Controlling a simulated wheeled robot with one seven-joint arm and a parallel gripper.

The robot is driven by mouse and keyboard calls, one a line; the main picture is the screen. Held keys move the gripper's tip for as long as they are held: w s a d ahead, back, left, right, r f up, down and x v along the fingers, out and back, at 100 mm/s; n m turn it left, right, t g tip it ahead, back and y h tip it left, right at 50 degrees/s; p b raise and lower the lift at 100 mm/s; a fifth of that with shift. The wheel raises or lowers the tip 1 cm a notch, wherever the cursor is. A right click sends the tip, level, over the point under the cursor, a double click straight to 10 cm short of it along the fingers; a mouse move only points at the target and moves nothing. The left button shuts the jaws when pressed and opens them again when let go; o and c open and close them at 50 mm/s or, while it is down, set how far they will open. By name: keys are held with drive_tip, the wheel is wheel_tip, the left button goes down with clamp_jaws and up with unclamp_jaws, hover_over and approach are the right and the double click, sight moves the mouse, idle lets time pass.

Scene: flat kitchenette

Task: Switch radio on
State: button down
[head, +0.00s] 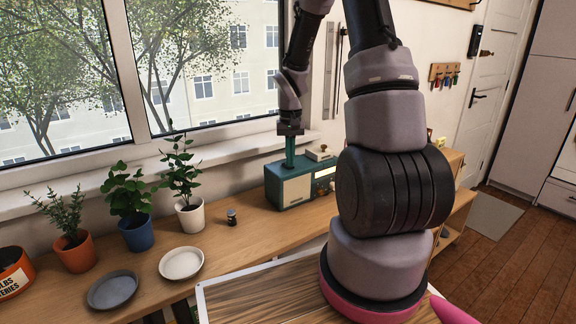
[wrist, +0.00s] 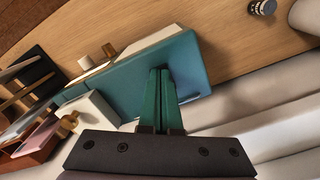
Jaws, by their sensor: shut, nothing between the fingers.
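The radio (head: 294,191) is a teal box with a pale front, standing on the wooden counter below the window. In the wrist view its teal top (wrist: 196,62) fills the middle, and two knobs, one brown (wrist: 108,50) and one pale (wrist: 87,62), stick out from its front side. My gripper (head: 289,164) points down over the left part of the radio's top. Its green fingers (wrist: 164,72) are shut together and empty. I cannot tell whether the tips touch the top. My arm hides the radio's right end in the head view.
A small dark cylinder (head: 231,217) stands left of the radio. Potted plants, one in a white pot (head: 190,216), and two plates, one white (head: 181,263), are further left.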

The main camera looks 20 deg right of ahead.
drive_tip(key=shift+r, duration=3.5)
drive_tip(key=shift+r, duration=0.1)
drive_tip(key=s+a+r+t+y, duration=0.1)
drive_tip(key=s+a+r+t, duration=0.2)
drive_tip(key=s+r, duration=0.7)
drive_tip(key=s+a+r+t+y, duration=0.1)
drive_tip(key=s+a+r+t, duration=0.3)
drive_tip(key=s+r, duration=0.6)
wheel_tip(320, 180, up, 2)
drive_tip(key=shift+s+a+r, duration=0.15)
drive_tip(key=shift+s+a, duration=0.2)
drive_tip(key=shift+a, duration=0.1)
